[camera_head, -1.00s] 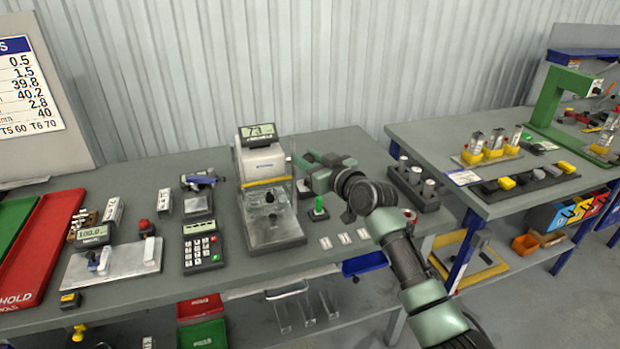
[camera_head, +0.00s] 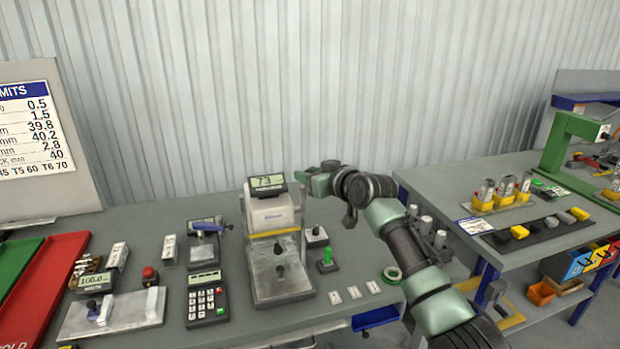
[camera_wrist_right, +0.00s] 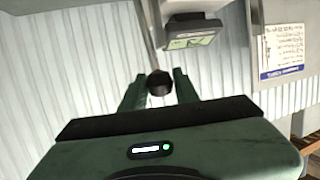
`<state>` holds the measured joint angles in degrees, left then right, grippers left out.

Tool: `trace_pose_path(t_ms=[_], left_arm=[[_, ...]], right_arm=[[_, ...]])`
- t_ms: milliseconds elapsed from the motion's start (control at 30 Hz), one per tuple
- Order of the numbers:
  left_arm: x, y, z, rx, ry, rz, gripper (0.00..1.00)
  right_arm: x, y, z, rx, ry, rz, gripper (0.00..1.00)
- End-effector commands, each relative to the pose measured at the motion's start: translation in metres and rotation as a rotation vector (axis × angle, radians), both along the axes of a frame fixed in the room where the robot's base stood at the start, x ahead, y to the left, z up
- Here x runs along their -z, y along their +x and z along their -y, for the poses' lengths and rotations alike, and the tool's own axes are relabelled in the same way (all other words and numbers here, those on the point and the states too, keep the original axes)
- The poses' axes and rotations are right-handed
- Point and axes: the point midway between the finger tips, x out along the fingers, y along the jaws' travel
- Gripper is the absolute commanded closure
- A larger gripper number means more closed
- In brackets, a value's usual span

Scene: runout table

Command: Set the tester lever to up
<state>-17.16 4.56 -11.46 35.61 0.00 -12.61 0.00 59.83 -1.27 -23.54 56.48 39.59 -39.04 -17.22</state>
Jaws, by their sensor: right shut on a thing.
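The tester (camera_head: 272,212) is a white machine on a grey base, with a display reading about 73, standing mid-bench in the head view. My right gripper (camera_head: 303,178) is at the tester's upper right, about level with the display. In the right wrist view my right gripper (camera_wrist_right: 160,90) is shut on the black knob (camera_wrist_right: 160,82) of the tester lever, between its two green fingers. The thin lever rod (camera_wrist_right: 147,35) runs from the knob to the top of that view. In the head view the gripper hides the knob. My left gripper is not in view.
A keypad unit (camera_head: 206,298) stands left of the tester. A green-handled item (camera_head: 327,258) and a small black-based block (camera_head: 316,237) stand close on its right. White tags (camera_head: 353,292) and a green ring (camera_head: 392,274) lie near the front edge.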

Motion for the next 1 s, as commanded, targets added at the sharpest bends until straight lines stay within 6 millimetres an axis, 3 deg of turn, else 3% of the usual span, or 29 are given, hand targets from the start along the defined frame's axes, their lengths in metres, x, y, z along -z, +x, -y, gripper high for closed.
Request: trace_pose_path(t_ms=[367,400,467,833,1000], left_arm=[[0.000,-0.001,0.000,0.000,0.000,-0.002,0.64],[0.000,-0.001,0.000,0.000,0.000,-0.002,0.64],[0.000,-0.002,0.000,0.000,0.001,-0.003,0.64],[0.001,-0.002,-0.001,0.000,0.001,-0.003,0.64],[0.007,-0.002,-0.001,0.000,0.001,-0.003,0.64]], right_arm=[[-0.002,0.001,0.000,0.002,0.002,0.004,1.00],[-0.002,0.001,0.000,0.002,0.002,0.004,0.64],[-0.002,0.001,0.000,0.001,0.002,0.003,0.48],[0.000,-0.001,0.001,0.000,0.000,0.001,0.48],[-0.002,-0.012,0.009,0.000,0.000,0.002,0.48]])
